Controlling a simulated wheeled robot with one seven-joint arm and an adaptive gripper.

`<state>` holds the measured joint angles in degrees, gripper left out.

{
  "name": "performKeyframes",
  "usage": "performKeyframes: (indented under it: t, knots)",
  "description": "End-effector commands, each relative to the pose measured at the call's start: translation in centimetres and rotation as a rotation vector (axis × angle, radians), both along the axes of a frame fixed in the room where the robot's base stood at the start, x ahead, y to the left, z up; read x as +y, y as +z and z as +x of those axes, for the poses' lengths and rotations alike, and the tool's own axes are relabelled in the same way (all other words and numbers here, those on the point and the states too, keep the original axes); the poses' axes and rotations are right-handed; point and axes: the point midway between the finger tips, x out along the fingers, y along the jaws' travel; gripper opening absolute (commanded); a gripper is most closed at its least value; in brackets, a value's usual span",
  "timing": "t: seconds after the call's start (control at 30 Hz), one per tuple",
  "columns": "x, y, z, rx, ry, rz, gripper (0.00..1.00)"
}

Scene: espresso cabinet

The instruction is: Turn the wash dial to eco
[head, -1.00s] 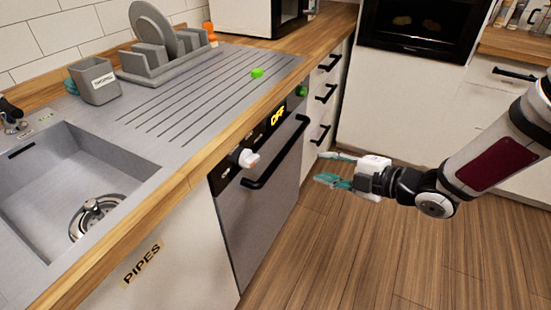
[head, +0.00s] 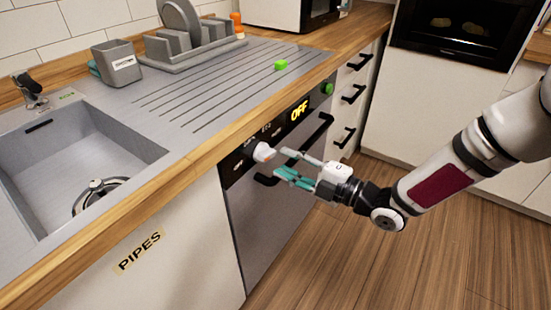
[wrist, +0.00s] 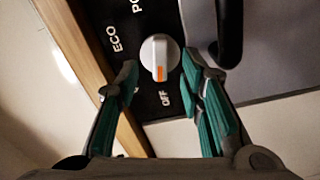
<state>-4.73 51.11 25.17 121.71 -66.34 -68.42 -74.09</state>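The wash dial is a white knob (wrist: 159,58) on the dark control panel of the dishwasher (head: 262,225). It also shows in the head view as a white knob (head: 263,152). Its orange mark points toward the OFF label (wrist: 165,98). The ECO label (wrist: 117,38) is to the upper left of the dial in the wrist view.
A dark bar handle (head: 318,128) runs across the dishwasher door beside the dial, close to my right finger in the wrist view. The wooden counter edge (head: 195,165) lies just above the panel. A green button (head: 328,88) is at the panel's far end.

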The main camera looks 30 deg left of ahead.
Motion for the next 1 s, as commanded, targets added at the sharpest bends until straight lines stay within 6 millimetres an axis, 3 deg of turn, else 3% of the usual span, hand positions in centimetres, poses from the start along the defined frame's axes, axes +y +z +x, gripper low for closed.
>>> performKeyframes:
  t: [0.1,0.3,0.67,0.8,1.0]
  knots:
    - [2.0,-0.1,0.1,0.0,0.001,-0.001,0.35]
    - [3.8,-0.1,0.3,0.002,0.0,-0.001,0.35]
    - [4.2,0.0,0.4,0.002,-0.002,-0.001,0.35]
    - [4.1,0.0,0.4,0.002,-0.002,-0.001,0.03]
    - [4.1,-0.1,0.4,0.002,-0.002,-0.001,0.0]
